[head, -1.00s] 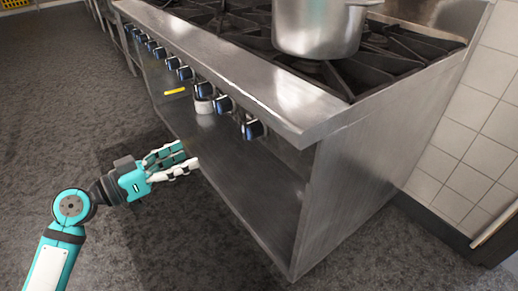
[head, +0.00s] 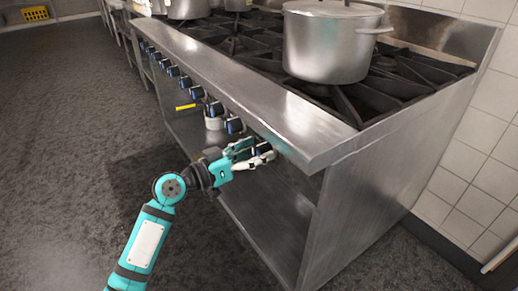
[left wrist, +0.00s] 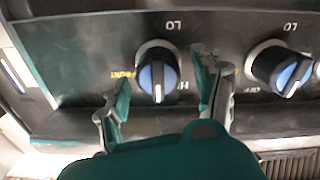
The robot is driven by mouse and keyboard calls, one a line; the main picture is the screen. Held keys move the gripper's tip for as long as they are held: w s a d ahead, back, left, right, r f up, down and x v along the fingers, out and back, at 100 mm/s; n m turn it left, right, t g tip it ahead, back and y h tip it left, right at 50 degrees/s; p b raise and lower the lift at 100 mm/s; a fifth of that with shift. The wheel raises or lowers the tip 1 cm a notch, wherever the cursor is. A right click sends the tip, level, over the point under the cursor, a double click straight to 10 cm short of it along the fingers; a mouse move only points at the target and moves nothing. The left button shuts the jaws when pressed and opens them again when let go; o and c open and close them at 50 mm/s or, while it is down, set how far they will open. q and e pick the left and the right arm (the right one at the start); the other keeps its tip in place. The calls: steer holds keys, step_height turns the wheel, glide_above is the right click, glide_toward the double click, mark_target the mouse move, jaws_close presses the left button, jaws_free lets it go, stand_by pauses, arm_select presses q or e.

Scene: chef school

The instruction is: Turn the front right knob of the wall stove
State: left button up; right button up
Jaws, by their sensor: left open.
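The wall stove (head: 250,85) is a long steel range with a row of dark, blue-faced knobs along its front panel. The front right knob (head: 261,149) is the one at the near end, partly hidden by my left gripper (head: 265,149). In the left wrist view this knob (left wrist: 157,74) has a blue face with a pale upright line, and the panel lettering is upside down. My left gripper is open, one finger on each side of the knob. I cannot tell whether either finger touches it. My right gripper is not in view.
A second knob (left wrist: 280,68) sits to the right in the left wrist view, just outside the finger. A large steel pot (head: 330,45) stands on the burners. A white round object (head: 213,122) sits under the panel. The floor (head: 80,150) at left is clear.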

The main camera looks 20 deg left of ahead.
arm_select(q)
steer(key=shift+w+d, duration=0.4)
steer(key=shift+w, duration=0.05)
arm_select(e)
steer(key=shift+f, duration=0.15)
arm_select(q)
steer(key=c, duration=1.2)
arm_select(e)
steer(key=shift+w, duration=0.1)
